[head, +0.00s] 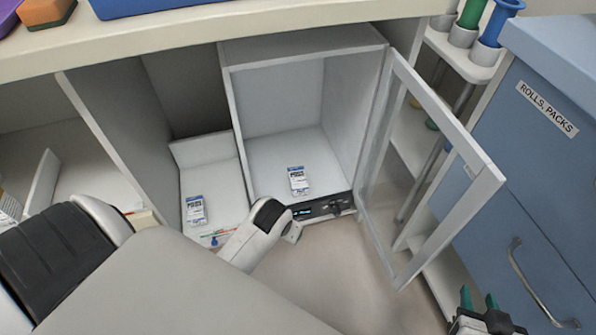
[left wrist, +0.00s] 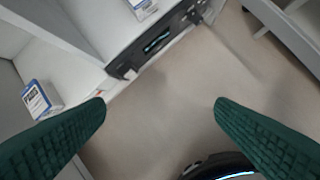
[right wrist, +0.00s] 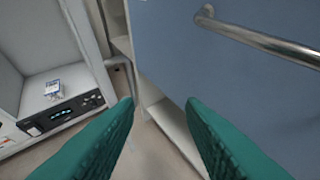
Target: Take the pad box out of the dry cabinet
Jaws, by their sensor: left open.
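The dry cabinet (head: 229,95) is a white case under the counter, its framed clear door (head: 480,190) swung open to the right. A small white and blue pad box (head: 298,181) stands inside on its floor, near the front. It also shows in the right wrist view (right wrist: 54,89) and at the top edge of the left wrist view (left wrist: 143,7). My left gripper (left wrist: 160,102) is open and empty, below and in front of the cabinet; my arm hides its fingers in the head view. My right gripper (head: 479,299) is open and empty by the blue drawers.
A similar small box (head: 195,210) stands on a white surface left of the cabinet. A dark control panel (head: 322,208) runs along the cabinet's front bottom edge. Blue drawers with a metal handle (head: 530,285) are at right. The counter (head: 300,27) overhangs above.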

